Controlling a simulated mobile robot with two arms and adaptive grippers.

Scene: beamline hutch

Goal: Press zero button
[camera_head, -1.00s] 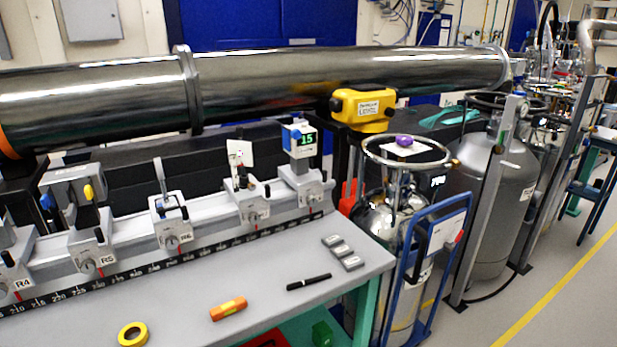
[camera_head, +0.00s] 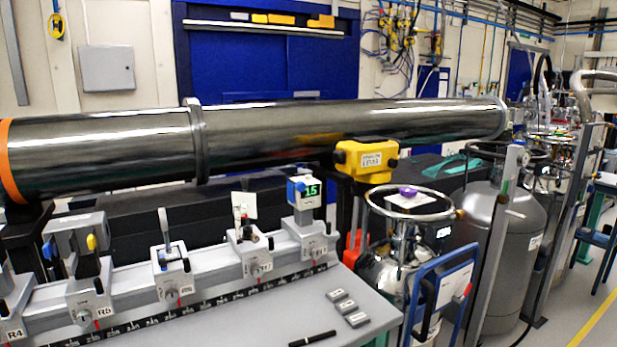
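A small white and blue device with a dark screen and green digits (camera_head: 304,191) stands on a carriage at the right end of the optical rail (camera_head: 134,303). The digits look like 15 or 1.5. I cannot make out a button marked zero in this view. Neither of my grippers is in view.
A long metal tube (camera_head: 330,132) runs behind the rail. A yellow box (camera_head: 366,160) sits right of the device. The grey bench (camera_head: 255,318) holds small grey blocks (camera_head: 346,308) and a black pen (camera_head: 312,338). Gas cylinders (camera_head: 505,250) stand at the right.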

